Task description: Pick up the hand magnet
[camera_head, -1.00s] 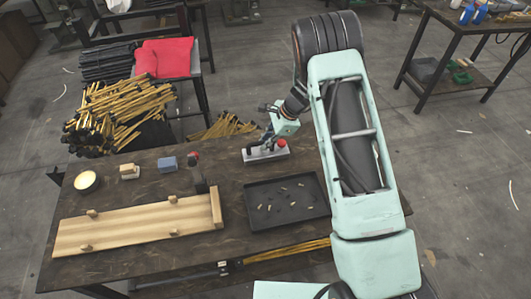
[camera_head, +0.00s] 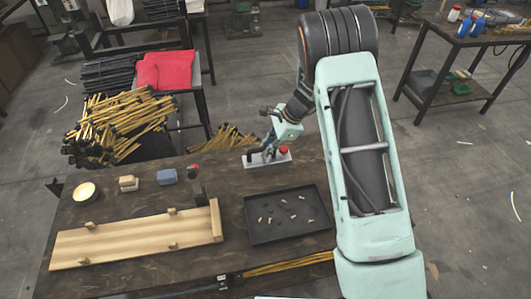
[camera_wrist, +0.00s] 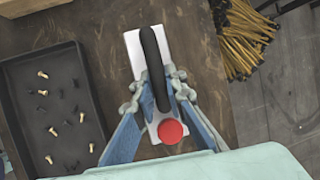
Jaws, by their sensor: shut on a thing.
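The hand magnet (camera_head: 281,159) is a flat white-grey plate with a black handle and a red knob. It is at the back right of the dark table, behind the tray. In the wrist view the magnet's plate (camera_wrist: 134,47) runs lengthwise, with the red knob close to me. My gripper (camera_head: 268,151) is over it, and the blue fingers (camera_wrist: 167,97) are shut on the black handle from both sides. I cannot tell whether the plate is touching the table.
A black tray (camera_head: 256,237) with several small rivets lies in front of the magnet. Yellow-black rods (camera_head: 125,122) are piled behind.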

